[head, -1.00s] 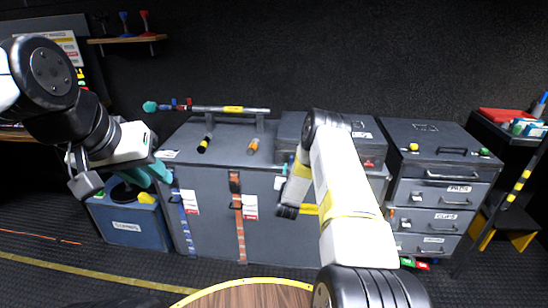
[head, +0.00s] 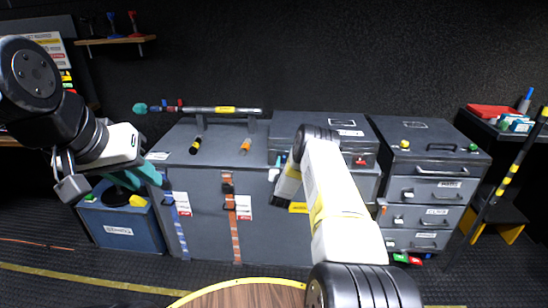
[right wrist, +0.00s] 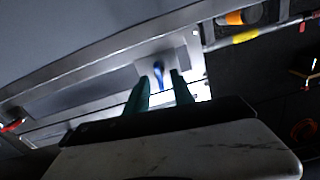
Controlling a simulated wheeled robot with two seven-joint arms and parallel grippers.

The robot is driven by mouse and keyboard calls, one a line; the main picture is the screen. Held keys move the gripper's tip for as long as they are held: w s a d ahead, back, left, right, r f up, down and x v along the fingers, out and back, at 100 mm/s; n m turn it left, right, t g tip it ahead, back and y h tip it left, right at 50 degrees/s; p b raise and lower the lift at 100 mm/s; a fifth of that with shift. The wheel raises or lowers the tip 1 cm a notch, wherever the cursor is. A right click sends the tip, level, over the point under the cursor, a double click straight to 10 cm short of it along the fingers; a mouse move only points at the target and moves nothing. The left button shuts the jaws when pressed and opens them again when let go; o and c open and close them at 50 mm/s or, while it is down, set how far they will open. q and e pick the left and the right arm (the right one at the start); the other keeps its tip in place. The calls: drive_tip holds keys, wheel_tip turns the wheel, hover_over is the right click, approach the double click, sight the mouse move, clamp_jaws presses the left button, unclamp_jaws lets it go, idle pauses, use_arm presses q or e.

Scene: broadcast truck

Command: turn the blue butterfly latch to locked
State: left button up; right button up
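The blue butterfly latch (right wrist: 159,70) shows in the right wrist view as a narrow blue tab on a pale metal plate on the front of a grey case. It points roughly along the fingers. My right gripper (right wrist: 160,92) is open, with its teal fingertips on either side of the latch's near end; I cannot tell whether they touch it. In the head view my right forearm largely hides that gripper, and I cannot make out the latch clearly. My left gripper (head: 136,178) is open and empty over the blue bin at the left.
The grey case (head: 336,122) sits on a long dark chest (head: 210,150) with orange and blue straps. A red latch (head: 361,161) is on the case's right side. A drawer unit (head: 425,190) stands to the right.

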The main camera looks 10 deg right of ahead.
clamp_jaws()
drive_tip(key=m, duration=1.2)
drive_tip(key=shift+s+d+f, duration=0.1)
drive_tip(key=shift+d+f, duration=0.1)
drive_tip(key=shift+m, duration=2.4)
drive_tip(key=shift+f, duration=0.1)
unclamp_jaws()
